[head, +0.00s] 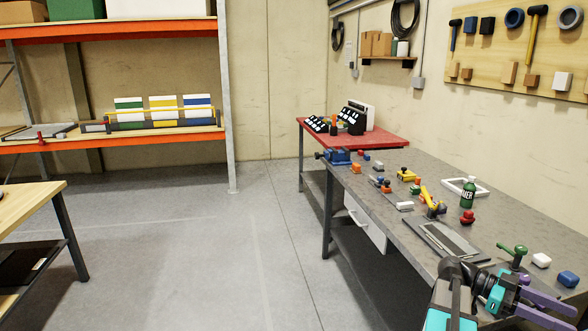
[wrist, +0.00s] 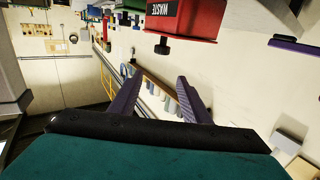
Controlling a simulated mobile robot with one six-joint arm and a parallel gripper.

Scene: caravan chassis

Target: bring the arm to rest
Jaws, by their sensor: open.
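My gripper (head: 562,313) is at the lower right of the head view, over the near end of the grey workbench (head: 465,205). Its two purple fingers point to the right and stand apart. In the wrist view my gripper (wrist: 160,78) shows both purple fingers spread, with nothing held between them. My arm enters the head view from the bottom edge; its lower part is out of view.
A green-handled tool (head: 514,254), a white block (head: 541,260) and a blue block (head: 568,279) are close to my gripper. A red bin marked WASTE (wrist: 188,18) shows in the wrist view. The floor (head: 190,260) left of the bench is clear.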

